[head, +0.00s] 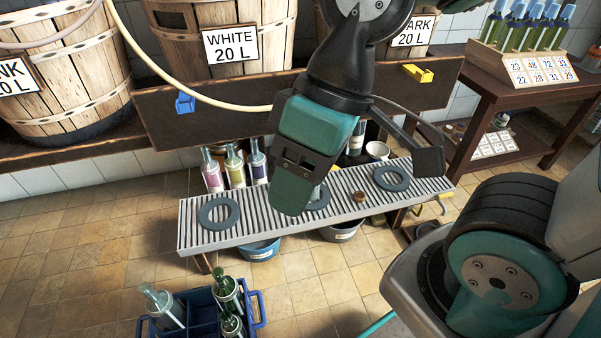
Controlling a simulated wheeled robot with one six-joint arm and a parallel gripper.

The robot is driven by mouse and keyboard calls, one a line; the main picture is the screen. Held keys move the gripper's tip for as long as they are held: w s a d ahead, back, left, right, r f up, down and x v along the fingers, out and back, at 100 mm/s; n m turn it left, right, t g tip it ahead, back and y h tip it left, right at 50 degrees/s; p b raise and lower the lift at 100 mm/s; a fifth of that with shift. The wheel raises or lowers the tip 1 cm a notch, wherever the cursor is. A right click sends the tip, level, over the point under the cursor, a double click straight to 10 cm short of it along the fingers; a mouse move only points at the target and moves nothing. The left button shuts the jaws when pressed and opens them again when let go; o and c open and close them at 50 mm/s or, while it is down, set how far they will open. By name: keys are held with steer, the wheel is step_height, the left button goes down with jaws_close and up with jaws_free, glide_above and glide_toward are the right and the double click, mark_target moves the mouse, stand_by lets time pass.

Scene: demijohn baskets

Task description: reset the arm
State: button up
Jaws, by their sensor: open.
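My arm comes down from the top middle of the head view, in front of the dark wooden shelf. My gripper (293,188), teal and black, hangs at its end, tilted down to the left. In the picture it overlaps the slatted metal bench (260,229) and partly hides a grey ring there. Its jaws are open. I see nothing held between them, though the fingertips are seen from behind and their gap is hidden. A dark square part (429,162) on a thin bracket sticks out to the right of the wrist.
Wooden tubs, one labelled WHITE 20 L (231,46), stand along the back. Bottles (233,166) stand behind the bench; grey rings (219,213) lie on it. A blue crate (196,309) with green bottles is on the floor below. A bottle rack (526,60) is far right.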

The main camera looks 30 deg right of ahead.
step_height(320, 180, up, 33)
steer(key=p, duration=3.2)
steer(key=shift+f+p, duration=0.2)
steer(key=shift+p, duration=0.15)
